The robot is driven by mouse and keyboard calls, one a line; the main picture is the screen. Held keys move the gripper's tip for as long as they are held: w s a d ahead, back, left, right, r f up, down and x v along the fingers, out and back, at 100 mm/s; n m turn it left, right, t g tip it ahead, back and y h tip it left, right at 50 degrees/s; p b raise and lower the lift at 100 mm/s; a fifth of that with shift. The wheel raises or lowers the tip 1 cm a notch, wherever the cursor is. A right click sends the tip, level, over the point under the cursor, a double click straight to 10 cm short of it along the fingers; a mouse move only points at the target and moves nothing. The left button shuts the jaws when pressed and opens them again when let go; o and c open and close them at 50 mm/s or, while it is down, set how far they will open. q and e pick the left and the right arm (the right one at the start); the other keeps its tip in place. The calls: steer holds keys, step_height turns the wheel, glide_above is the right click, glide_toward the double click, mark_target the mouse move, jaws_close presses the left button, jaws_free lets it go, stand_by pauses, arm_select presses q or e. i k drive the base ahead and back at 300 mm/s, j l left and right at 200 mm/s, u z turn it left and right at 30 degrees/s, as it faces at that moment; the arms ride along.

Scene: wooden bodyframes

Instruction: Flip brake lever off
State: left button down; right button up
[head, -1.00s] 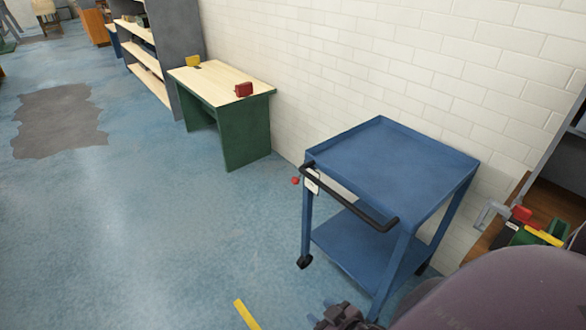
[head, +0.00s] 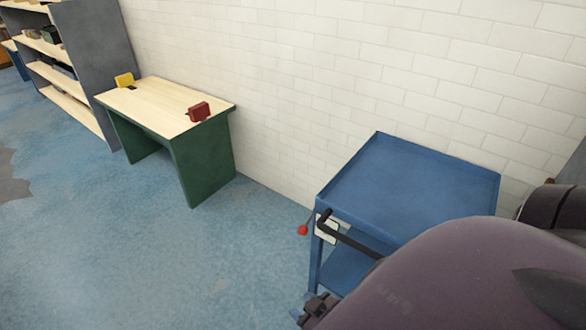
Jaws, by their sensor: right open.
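The brake lever (head: 302,230) is a thin rod with a red ball knob, at the left corner of the blue cart (head: 405,190), beside a white plate (head: 328,231). Its knob sticks out to the left and hangs a little below the cart's top. My right gripper (head: 314,308) is at the bottom of the head view, below the lever and apart from it. It shows small and dark, with its jaws open and nothing seen in them. My right arm hides much of the cart's lower front. My left gripper is not in view.
The cart's black handle (head: 345,236) runs from beside the lever until my arm hides it. A green table (head: 205,160) with a red item (head: 199,111) and a yellow item (head: 124,80) stands left along the white brick wall. The blue floor left of the cart is clear.

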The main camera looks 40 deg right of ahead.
mark_target(302, 230)
steer(key=i+z, duration=0.1)
steer(key=i, duration=1.2)
steer(key=i+z, duration=0.35)
steer(key=i, duration=0.2)
steer(key=i+j+z, duration=0.15)
steer(key=i+z, duration=0.2)
steer(key=i, duration=0.2)
steer(key=i+z, duration=0.35)
steer(key=i, duration=0.3)
steer(key=i+z, duration=0.3)
steer(key=i, duration=0.35)
steer(key=z, duration=3.6)
